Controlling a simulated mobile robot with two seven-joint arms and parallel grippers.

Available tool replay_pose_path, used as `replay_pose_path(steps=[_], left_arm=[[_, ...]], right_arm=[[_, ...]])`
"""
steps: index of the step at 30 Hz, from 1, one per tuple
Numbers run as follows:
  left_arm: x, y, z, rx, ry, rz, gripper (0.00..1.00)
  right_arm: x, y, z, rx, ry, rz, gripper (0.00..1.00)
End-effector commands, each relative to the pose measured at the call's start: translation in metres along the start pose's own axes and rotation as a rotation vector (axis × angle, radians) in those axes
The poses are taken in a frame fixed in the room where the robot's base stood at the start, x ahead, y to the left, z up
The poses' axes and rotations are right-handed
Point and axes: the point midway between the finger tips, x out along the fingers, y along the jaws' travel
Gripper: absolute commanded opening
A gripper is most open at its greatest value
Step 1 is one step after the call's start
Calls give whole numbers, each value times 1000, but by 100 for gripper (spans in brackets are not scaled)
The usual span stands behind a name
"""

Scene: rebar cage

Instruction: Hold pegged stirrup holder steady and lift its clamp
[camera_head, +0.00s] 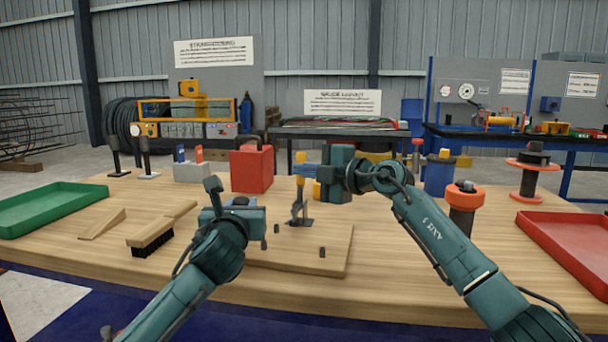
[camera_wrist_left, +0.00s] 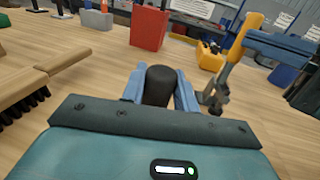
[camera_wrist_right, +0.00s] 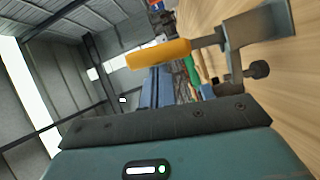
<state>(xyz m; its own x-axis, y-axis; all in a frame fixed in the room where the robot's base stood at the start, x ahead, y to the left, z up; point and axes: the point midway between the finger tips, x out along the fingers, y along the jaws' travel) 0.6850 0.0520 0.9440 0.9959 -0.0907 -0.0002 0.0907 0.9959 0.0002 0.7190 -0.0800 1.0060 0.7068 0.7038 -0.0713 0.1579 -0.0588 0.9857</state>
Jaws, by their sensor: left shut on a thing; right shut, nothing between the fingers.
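The pegged stirrup holder is a wooden board (camera_head: 330,262) with short dark pegs, lying on the table front centre. Its clamp (camera_head: 300,212) is a grey metal piece that stands upright at the board's back edge. The clamp's yellow handle shows in the left wrist view (camera_wrist_left: 245,38) and the right wrist view (camera_wrist_right: 158,53). My left gripper (camera_head: 240,207) is shut on a black rounded knob (camera_wrist_left: 160,84) at the board's left. My right gripper (camera_head: 322,176) is shut and empty, its fingers beside the yellow handle; I cannot tell whether they touch it.
A wooden brush (camera_head: 150,235) and a wedge (camera_head: 102,223) lie left of the board. A green tray (camera_head: 50,212) is far left, a red tray (camera_head: 570,243) far right. A red box (camera_head: 251,166) and an orange-topped spool (camera_head: 464,205) stand behind.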

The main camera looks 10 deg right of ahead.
Motion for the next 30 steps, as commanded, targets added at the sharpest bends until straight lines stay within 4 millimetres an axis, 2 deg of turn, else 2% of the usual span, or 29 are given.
replay_pose_path(steps=[15, 30], left_arm=[[0, 2, -1, 0, 2, 4, 0], [0, 2, -1, 1, 2, 4, 0]], right_arm=[[15, 8, 34, 341, -3, -160, 0], [24, 5, 52, 340, -2, -160, 0]])
